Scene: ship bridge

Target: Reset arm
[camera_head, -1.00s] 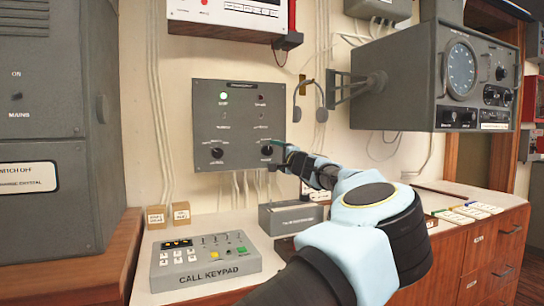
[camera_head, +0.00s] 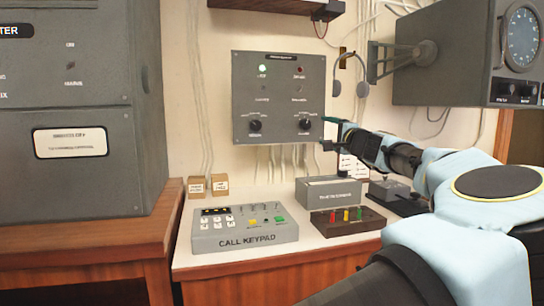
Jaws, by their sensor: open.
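My arm reaches in from the lower right, with its pale blue links bent at the elbow. My gripper (camera_head: 328,133) is at the far end of the arm, near the lower right corner of the grey wall panel (camera_head: 278,80). It is open, and nothing shows between its fingers. The panel has a lit green lamp at upper left, a red lamp at upper right and two black knobs low down. I cannot tell whether the gripper touches the panel.
A call keypad (camera_head: 244,230), a grey box (camera_head: 328,192) and a block with coloured levers (camera_head: 347,221) stand on the white counter (camera_head: 300,252). A grey cabinet (camera_head: 75,160) is at left. A headset (camera_head: 350,75) and a dial unit (camera_head: 450,60) are on the wall.

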